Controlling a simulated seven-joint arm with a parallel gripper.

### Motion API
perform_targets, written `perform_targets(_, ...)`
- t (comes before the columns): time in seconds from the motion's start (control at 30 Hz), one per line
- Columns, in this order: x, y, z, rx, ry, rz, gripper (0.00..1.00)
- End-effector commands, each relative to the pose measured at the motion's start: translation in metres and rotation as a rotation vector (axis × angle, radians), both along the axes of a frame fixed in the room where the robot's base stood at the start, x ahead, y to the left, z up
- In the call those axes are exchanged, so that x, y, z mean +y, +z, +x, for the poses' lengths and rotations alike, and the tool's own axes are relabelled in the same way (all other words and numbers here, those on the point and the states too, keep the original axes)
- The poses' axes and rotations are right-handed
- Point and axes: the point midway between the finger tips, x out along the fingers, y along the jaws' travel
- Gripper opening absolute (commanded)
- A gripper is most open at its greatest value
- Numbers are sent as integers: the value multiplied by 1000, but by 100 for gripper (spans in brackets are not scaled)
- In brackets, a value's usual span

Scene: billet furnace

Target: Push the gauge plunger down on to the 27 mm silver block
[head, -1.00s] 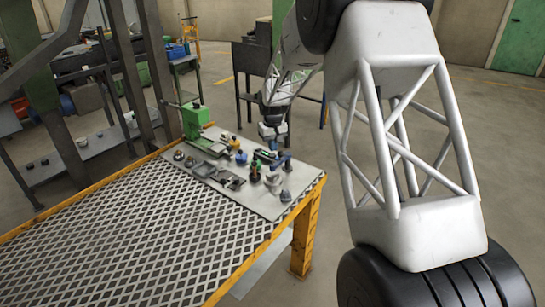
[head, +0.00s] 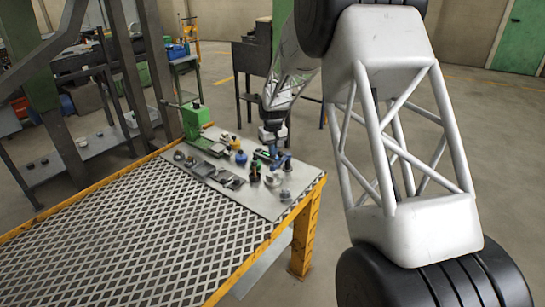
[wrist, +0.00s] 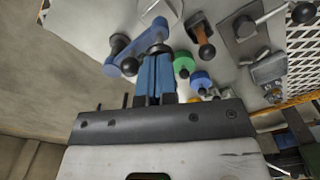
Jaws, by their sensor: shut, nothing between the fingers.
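My gripper (wrist: 157,55) is shut and empty, its blue fingers side by side. In the head view it is small and hangs above the far right part of the grey plate. A blue gauge frame (wrist: 150,38) with dark knobs lies just beyond the fingertips in the wrist view. One dark round knob (wrist: 130,66) shows close to the left of the fingers, but I cannot tell whether they touch. I cannot tell which part is the plunger. The 27 mm silver block cannot be made out.
Green-collared (wrist: 184,64) and blue-collared (wrist: 201,79) knobbed pieces stand close right of the fingers. Several small tools crowd the grey plate (head: 262,205). A green machine (head: 195,118) stands at its far left. The patterned tabletop (head: 150,235) is clear in front.

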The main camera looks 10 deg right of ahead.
Motion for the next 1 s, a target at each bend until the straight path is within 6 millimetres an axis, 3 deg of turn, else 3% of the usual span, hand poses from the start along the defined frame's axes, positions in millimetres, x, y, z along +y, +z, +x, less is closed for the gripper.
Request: perform_targets(1.0,0,-14,0,0,0,0,0)
